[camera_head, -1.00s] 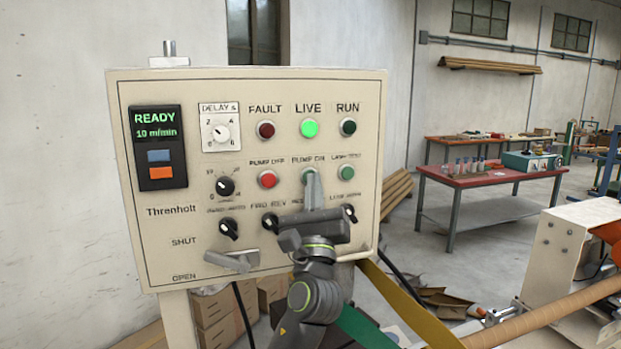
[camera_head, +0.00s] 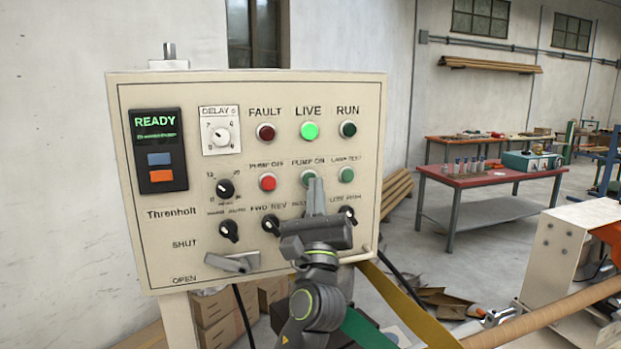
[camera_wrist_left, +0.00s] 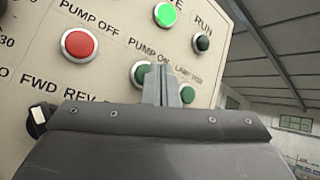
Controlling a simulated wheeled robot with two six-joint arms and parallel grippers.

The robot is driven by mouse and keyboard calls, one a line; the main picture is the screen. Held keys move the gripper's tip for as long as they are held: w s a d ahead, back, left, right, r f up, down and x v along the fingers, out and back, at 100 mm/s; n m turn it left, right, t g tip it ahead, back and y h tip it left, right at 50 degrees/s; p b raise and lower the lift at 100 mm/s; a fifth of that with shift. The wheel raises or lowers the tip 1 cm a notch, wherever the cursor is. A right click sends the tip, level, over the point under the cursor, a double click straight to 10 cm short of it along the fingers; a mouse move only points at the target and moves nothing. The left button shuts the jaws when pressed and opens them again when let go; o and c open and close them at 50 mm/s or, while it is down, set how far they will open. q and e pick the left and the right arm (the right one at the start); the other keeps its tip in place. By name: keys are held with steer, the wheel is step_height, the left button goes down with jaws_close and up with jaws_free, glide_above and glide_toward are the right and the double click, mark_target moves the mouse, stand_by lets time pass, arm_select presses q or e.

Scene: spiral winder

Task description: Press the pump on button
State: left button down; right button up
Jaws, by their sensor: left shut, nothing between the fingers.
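The green pump on button (camera_head: 308,177) sits in the panel's middle row under the lit green LIVE lamp (camera_head: 309,130). My left gripper (camera_head: 316,188) is shut and empty in front of the panel, with its fingertips just below and partly over the button. In the left wrist view the pump on button (camera_wrist_left: 139,73) shows just left of the shut fingers (camera_wrist_left: 161,83), which hide its right part. I cannot tell whether the fingertips touch the panel. My right gripper is not in view.
The red pump off button (camera_head: 268,181) is to the left and the green lamp test button (camera_head: 346,174) to the right. Selector knobs and a grey lever (camera_head: 233,263) sit lower on the panel (camera_head: 160,230). The display (camera_head: 155,122) reads READY.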

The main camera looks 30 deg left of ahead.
arm_select(q)
steer(key=shift+s+d, duration=0.1)
steer(key=shift+s, duration=0.05)
steer(key=s+d, duration=0.1)
steer(key=d, duration=0.1)
steer(key=s+d+p, duration=0.1)
steer(key=s, duration=0.1)
steer(key=shift+s+d, duration=0.15)
steer(key=shift+d, duration=0.2)
stand_by(0.9)
